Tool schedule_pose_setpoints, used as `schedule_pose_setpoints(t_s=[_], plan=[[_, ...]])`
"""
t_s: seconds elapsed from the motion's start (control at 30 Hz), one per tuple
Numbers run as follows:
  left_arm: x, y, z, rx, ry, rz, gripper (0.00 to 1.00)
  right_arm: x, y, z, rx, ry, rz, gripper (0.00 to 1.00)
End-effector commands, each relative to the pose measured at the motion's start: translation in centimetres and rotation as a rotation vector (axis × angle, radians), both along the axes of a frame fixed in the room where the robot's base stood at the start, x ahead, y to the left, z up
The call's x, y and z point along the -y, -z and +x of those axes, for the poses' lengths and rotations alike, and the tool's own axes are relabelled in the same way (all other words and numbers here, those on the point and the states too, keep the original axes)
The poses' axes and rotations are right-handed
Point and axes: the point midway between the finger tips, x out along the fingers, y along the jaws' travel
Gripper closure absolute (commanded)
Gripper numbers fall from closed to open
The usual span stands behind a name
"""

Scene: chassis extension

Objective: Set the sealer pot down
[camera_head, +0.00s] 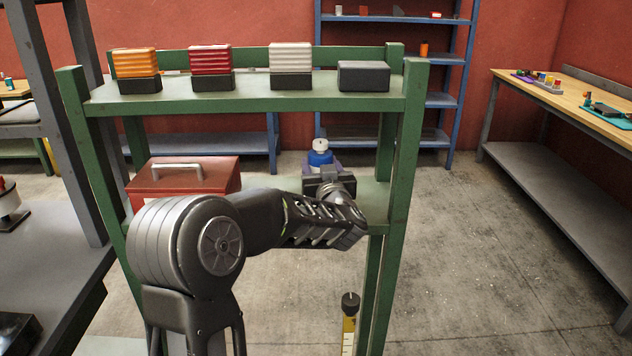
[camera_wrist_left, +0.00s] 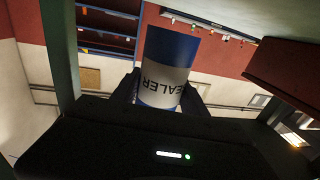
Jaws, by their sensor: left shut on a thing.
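The sealer pot (camera_head: 320,157) is blue with a white cap, over the middle shelf of the green rack (camera_head: 375,196). In the left wrist view the pot (camera_wrist_left: 166,75) is a blue and white cylinder with upside-down lettering ending in "EALER". My left gripper (camera_head: 322,172) reaches in over that shelf and is shut on the pot; its two dark fingers (camera_wrist_left: 160,92) show on either side of it. A purple patch shows around the pot's lower part; my gripper hides the rest of its base. I cannot tell whether the pot touches the shelf. My right gripper is out of view.
A red toolbox (camera_head: 183,179) stands left of the pot on the same shelf. The rack's right post (camera_head: 407,150) is close to my gripper. A wooden bench (camera_head: 570,95) stands right.

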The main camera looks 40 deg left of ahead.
Motion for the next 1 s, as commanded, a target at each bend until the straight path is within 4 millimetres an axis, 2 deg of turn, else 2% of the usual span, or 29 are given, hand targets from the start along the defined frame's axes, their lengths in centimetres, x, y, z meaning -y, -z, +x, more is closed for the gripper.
schedule_pose_setpoints(t_s=[0.27, 0.5, 0.6, 0.97, 1.0], plan=[[0.0, 0.0, 0.0, 0.001, 0.000, 0.002, 0.95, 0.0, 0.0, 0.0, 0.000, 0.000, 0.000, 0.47], [0.0, 3.1, 0.0, -0.002, 0.000, 0.002, 0.95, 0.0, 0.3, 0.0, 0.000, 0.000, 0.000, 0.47], [0.0, 3.6, 0.0, 0.002, 0.000, 0.001, 0.95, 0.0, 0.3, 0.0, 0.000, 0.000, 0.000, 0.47], [0.0, 4.0, 0.0, 0.002, 0.000, 0.001, 0.95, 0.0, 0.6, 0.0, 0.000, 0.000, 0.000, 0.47], [0.0, 4.0, 0.0, 0.001, 0.000, 0.000, 0.47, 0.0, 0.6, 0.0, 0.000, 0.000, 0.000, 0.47]])
